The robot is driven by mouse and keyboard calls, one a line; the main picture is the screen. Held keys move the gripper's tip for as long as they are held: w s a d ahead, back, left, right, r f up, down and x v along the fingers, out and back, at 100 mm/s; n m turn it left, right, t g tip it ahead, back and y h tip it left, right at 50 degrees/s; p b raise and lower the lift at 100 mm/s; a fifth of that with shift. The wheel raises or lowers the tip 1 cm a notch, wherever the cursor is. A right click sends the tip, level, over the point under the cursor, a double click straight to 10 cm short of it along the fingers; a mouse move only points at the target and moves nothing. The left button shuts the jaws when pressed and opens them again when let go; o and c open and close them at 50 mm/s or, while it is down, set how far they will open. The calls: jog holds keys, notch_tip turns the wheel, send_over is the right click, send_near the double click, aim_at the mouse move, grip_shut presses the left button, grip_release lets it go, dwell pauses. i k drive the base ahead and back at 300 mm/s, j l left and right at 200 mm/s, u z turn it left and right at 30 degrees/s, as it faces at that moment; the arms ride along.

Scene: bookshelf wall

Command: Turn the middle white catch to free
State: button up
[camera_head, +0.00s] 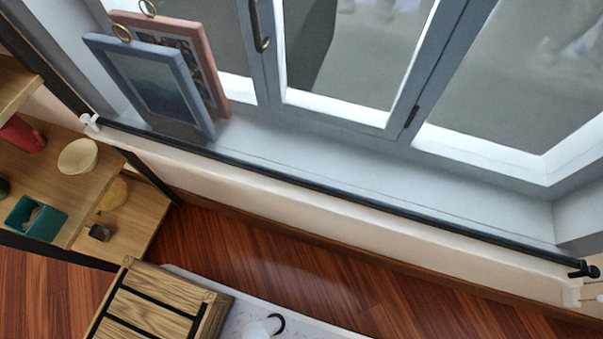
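A small white catch (90,122) sits at the left end of the long dark rail (330,190) along the window sill's front edge. At the right end of the rail is a black catch-like fitting (583,270), with a white block (573,296) just below it. I cannot tell which of these, if any, is the middle white catch, or how it is turned. A white rounded part with a black ring at the bottom edge may be part of my arm. My gripper is not in view.
Two framed pictures, blue (152,88) and pink (190,42), lean on the sill by the window (350,60). Shelves at left hold a cream bowl (77,156), a red object (22,134) and a teal item (36,219). A slatted wooden piece (155,305) stands below; wooden floor (290,265) is clear.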

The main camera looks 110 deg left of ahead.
aim_at(85, 118)
jog(key=l+u, duration=0.1)
jog(key=u, duration=0.3)
jog(key=l+u, duration=0.1)
jog(key=u, duration=0.25)
jog(key=k+l+u, duration=0.1)
jog(key=u, duration=3.6)
jog(key=j+z, duration=0.15)
jog(key=z, duration=1.1)
jog(key=k+j+z, duration=0.15)
jog(key=k+j, duration=0.9)
jog(key=j, duration=0.1)
